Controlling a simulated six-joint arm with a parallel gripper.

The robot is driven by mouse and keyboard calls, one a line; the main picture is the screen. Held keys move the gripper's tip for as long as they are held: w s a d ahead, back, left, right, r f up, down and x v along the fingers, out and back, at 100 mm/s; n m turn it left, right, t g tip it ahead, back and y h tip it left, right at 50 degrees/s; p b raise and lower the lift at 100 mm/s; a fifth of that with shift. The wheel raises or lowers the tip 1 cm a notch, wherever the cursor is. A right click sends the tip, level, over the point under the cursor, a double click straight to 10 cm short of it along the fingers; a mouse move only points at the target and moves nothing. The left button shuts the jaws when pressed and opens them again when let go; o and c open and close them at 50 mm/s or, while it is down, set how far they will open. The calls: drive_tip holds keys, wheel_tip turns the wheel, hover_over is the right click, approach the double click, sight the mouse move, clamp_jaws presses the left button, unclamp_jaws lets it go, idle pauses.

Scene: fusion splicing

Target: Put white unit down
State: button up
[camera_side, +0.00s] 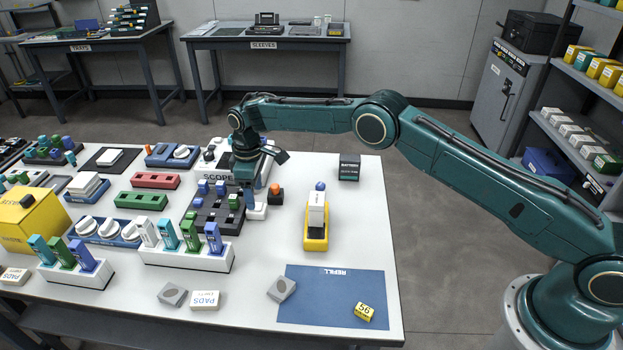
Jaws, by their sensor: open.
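My gripper (249,203) points down at the right edge of a dark grid tray (218,229). It is open. A small white block (258,211) sits right beside the fingertips, partly behind them; I cannot tell whether they touch it. Another white unit (317,212) stands upright in a yellow holder (316,239) to the right, with a blue round top on it or just behind it. Which of these is the task's white unit is not clear. The tray holds several blue and green small blocks.
A black block with an orange top (275,195) is close right of my gripper. The SCOPE unit (217,178) is behind it. A white rack (187,256) with upright coloured pieces stands in front. A blue REFILL mat (325,298) lies front right; the table's right side is mostly clear.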

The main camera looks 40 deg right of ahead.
wheel_tip(320, 180, up, 7)
idle(0.3)
idle(0.5)
